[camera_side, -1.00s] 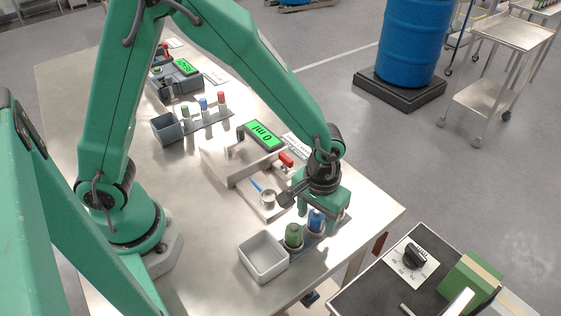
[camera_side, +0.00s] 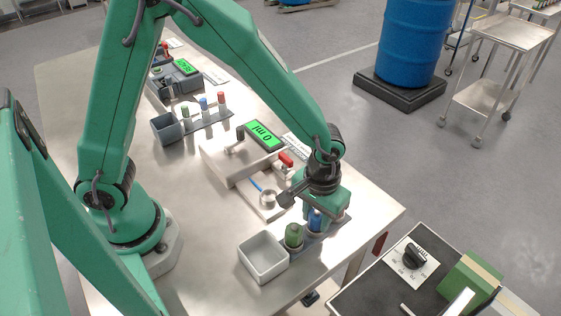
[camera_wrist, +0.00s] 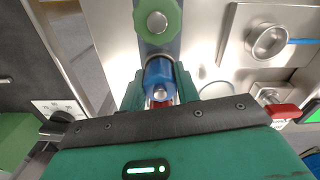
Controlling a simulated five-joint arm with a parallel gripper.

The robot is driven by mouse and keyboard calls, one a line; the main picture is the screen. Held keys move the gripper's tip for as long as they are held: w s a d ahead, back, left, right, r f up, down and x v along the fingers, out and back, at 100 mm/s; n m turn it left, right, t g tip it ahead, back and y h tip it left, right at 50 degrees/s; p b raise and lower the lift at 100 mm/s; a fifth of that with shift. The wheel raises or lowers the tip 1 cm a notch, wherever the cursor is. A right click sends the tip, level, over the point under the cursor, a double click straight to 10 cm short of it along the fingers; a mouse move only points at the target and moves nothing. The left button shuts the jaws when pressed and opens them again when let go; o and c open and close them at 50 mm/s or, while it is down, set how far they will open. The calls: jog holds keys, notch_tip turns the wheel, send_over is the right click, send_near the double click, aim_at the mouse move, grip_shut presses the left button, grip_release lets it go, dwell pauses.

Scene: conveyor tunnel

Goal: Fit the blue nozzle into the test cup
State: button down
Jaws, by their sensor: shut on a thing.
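The blue nozzle (camera_side: 315,221) stands in a rack beside a green nozzle (camera_side: 293,236). My gripper (camera_side: 320,214) is around the blue nozzle from above and shut on it. In the wrist view the blue nozzle (camera_wrist: 160,80) sits between the two green fingers, with the green nozzle (camera_wrist: 157,18) just beyond it. The cup also shows at the upper right of the wrist view (camera_wrist: 268,41). The nozzle's lower part is hidden.
A grey open bin (camera_side: 263,257) stands left of the rack. A dispenser with a red-handled valve (camera_side: 286,160) and a green "0 ml" display (camera_side: 264,135) is behind the cup. A second station with a grey bin (camera_side: 167,128) stands farther back. The table's right edge is close.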

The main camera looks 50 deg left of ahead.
jog(key=shift+r, duration=0.55)
jog(key=shift+r, duration=0.35)
jog(key=shift+r, duration=0.35)
jog(key=shift+r, duration=0.25)
jog(key=s+a+r, duration=0.1)
jog(key=a+r, duration=0.2)
jog(key=a, duration=0.3)
jog(key=s+a+r, duration=0.2)
jog(key=a+r, duration=0.1)
jog(key=a, duration=0.3)
jog(key=shift+s+a, duration=0.15)
jog(key=shift+a, duration=0.25)
